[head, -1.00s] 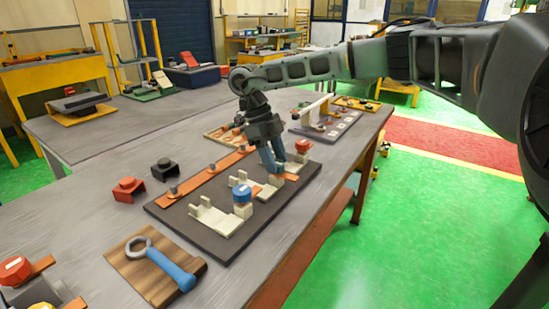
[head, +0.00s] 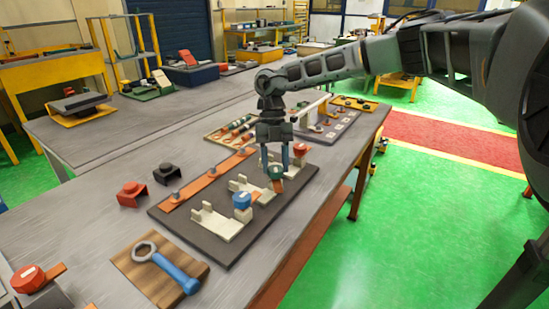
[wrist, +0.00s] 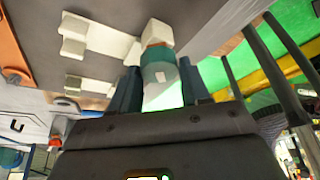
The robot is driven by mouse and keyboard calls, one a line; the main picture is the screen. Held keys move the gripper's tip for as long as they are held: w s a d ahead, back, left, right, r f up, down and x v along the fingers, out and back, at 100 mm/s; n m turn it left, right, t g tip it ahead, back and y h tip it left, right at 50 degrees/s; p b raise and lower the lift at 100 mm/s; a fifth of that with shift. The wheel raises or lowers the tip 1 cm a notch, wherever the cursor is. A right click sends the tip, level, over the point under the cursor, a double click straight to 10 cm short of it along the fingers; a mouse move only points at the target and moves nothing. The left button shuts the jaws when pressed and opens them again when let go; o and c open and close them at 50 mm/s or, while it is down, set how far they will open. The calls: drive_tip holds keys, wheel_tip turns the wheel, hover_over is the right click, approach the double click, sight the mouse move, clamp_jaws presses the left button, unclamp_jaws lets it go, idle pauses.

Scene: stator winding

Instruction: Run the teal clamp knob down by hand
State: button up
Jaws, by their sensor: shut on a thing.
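The teal clamp knob (head: 275,172) sits at the middle clamp of the dark fixture board (head: 222,246), between the blue knob (head: 242,200) and the red knob (head: 300,149). My gripper (head: 274,165) points straight down over it, with its blue fingers on either side. In the wrist view the teal knob (wrist: 157,60) sits between the two fingertips (wrist: 158,78), with a cream block (wrist: 158,33) just beyond it. The gripper is shut on the knob. The fingers partly hide the knob in the head view, and its threads are not visible.
A wrench (head: 170,268) lies on a wooden board (head: 130,263) at the near left. An orange strip (head: 200,184) with posts runs along the fixture's far side.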

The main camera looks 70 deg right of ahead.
drive_tip(key=shift+r+m+t+p, duration=0.2)
drive_tip(key=shift+m+t+p, duration=0.25)
drive_tip(key=shift+m, duration=0.55)
drive_tip(key=o, duration=1.1)
drive_tip(key=shift+f, duration=0.2)
drive_tip(key=shift+c, duration=0.2)
drive_tip(key=shift+d+r, duration=0.1)
drive_tip(key=b+v, duration=0.1)
drive_tip(key=v, duration=0.6)
drive_tip(key=shift+d+r, duration=0.15)
drive_tip(key=shift+r, duration=0.15)
